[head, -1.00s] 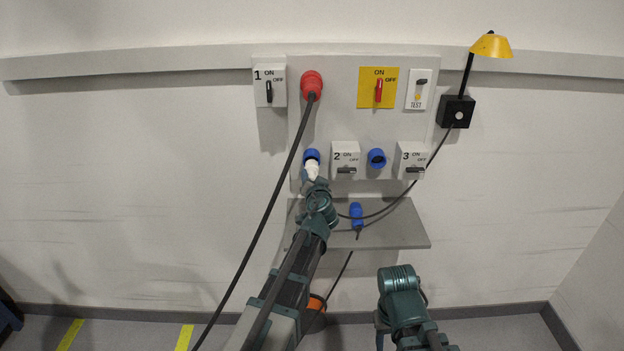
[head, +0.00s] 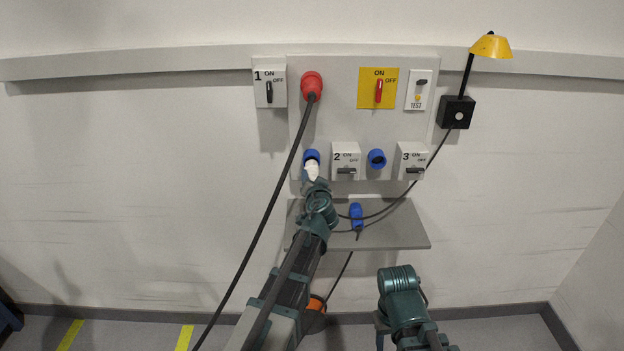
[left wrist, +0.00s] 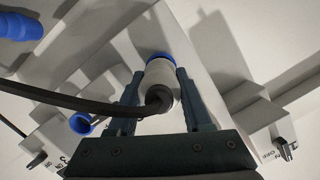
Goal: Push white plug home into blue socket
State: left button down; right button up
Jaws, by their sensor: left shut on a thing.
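The white plug (head: 312,171) is at the left blue socket (head: 311,156) on the wall panel, below the red plug. In the left wrist view the white plug (left wrist: 161,82) has a black cable bending off its back end, and the blue socket's rim (left wrist: 160,56) shows just beyond it. The plug's front is at the socket mouth; I cannot tell how deep it sits. My left gripper (head: 313,181) is shut on the white plug, with one finger on each side in the left wrist view (left wrist: 160,90). My right gripper is not in view; only part of that arm shows.
A second blue socket (head: 377,158) is empty, between switch box 2 (head: 345,160) and switch box 3 (head: 411,160). A blue connector (head: 356,212) lies on the grey shelf (head: 405,236). The red plug's black cable (head: 268,210) hangs left of my left arm.

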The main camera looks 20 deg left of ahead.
aim_at(312, 171)
pick_arm(q)
jog(key=shift+d+r+x, duration=0.1)
jog(key=shift+r+x, duration=0.1)
jog(key=shift+x, duration=0.8)
jog(key=shift+d+r+x, duration=0.1)
jog(key=shift+r+x, duration=0.1)
jog(key=shift+x, duration=0.8)
jog(key=shift+c, duration=1.2)
grip_release()
jog(key=shift+w, duration=0.2)
jog(key=p+v, duration=0.2)
jog(key=v, duration=1.2)
jog(key=shift+p, duration=0.3)
jog(key=shift+f, duration=0.1)
